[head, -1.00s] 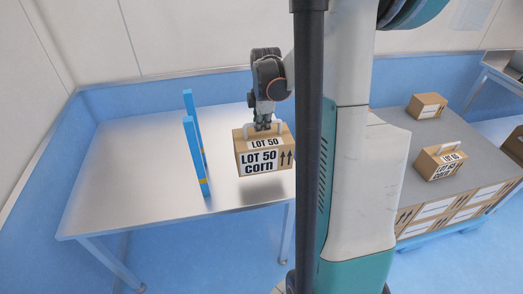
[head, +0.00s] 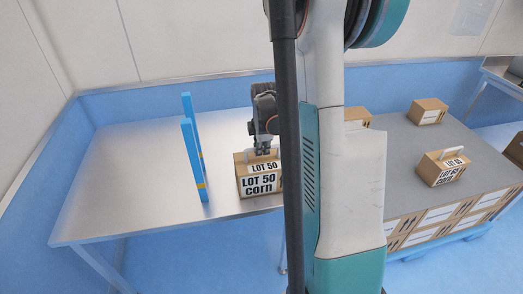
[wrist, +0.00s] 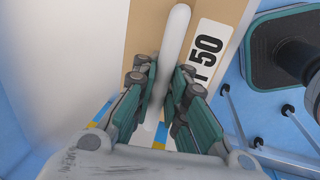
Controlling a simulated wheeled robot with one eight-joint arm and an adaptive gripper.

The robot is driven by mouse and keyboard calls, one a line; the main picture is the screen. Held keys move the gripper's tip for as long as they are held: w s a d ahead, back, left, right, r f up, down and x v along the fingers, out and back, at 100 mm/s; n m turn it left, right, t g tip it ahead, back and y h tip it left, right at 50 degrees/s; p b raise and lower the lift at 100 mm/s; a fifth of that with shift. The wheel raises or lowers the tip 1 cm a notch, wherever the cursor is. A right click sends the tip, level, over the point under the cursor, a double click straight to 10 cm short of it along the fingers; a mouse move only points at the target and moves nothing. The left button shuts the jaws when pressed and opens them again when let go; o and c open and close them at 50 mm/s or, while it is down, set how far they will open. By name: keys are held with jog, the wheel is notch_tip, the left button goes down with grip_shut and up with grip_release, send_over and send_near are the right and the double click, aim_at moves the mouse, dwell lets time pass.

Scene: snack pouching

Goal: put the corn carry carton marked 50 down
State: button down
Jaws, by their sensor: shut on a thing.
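The corn carry carton marked LOT 50 (head: 259,184) is upright near the front edge of the steel table (head: 130,190), right of two blue uprights. Its base is at or very close to the tabletop; I see no clear gap. My gripper (head: 263,151) is above it, shut on its white handle. In the wrist view the gripper (wrist: 160,85) has a finger on each side of the handle (wrist: 173,45), and the "50" label (wrist: 207,45) shows beside it. My own arm column hides the carton's right end in the head view.
The blue uprights (head: 193,160) stand just left of the carton. Open tabletop lies left of them. On the right, a grey-topped stack (head: 400,150) of cartons bears another handled carton (head: 441,168) and plain boxes (head: 428,111).

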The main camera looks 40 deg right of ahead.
jog(key=shift+f, duration=0.15)
jog(key=c, duration=1.6)
grip_release()
notch_tip(320, 180, up, 12)
jog(key=s+a+p, duration=0.1)
jog(key=s+p, duration=0.1)
jog(key=p, duration=0.2)
jog(key=shift+a, duration=0.15)
